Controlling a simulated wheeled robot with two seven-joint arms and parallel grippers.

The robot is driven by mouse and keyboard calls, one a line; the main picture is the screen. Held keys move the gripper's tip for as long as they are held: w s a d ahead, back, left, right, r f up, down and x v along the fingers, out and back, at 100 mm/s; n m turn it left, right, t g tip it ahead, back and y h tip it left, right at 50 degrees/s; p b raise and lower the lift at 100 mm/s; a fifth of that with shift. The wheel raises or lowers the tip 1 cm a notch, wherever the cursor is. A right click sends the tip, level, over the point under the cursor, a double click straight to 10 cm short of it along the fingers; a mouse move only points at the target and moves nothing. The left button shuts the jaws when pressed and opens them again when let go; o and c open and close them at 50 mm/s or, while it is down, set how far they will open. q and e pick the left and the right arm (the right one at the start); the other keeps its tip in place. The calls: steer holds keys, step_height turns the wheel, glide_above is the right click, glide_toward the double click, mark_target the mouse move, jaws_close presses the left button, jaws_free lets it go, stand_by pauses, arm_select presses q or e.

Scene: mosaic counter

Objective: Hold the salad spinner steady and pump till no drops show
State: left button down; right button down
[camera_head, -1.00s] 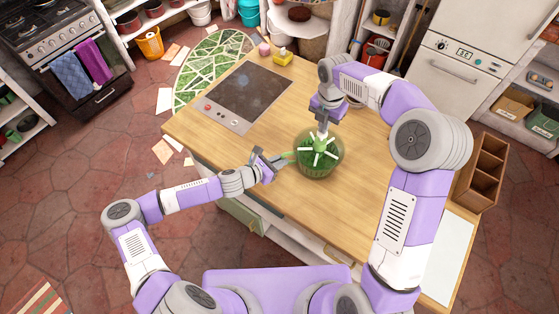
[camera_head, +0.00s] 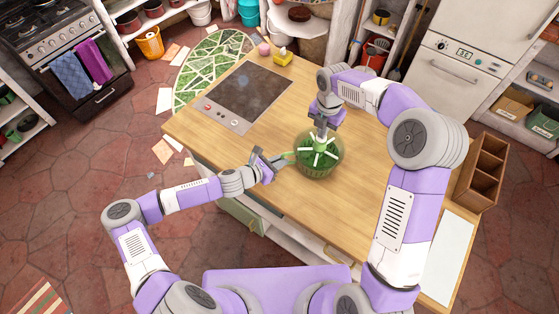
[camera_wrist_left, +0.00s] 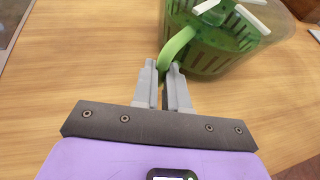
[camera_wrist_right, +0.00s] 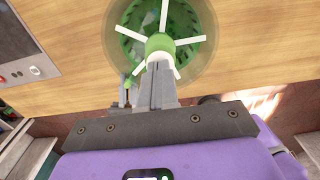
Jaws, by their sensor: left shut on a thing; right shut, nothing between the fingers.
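The salad spinner (camera_head: 318,168) stands upright on the wooden counter, with a clear bowl, a green slotted basket, and white spokes around a green centre knob (camera_wrist_right: 160,43). It also shows in the left wrist view (camera_wrist_left: 215,58). My left gripper (camera_head: 284,159) is shut on the spinner's green side handle (camera_wrist_left: 178,46). My right gripper (camera_head: 321,137) is shut and empty, pointing down at the knob. In the right wrist view its tips (camera_wrist_right: 159,68) overlap the knob's edge; I cannot tell whether they touch it. Drops are too small to make out.
A dark cooktop (camera_head: 249,96) is set into the counter (camera_head: 260,165) left of the spinner. A yellow box (camera_head: 283,57) and a pink item stand at the far corner. A wooden divided box (camera_head: 480,172) is at right. The counter behind the left gripper is clear.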

steer(key=shift+r, duration=1.3)
stand_by(1.2)
stand_by(0.7)
stand_by(1.2)
steer(key=shift+r, duration=0.1)
stand_by(0.6)
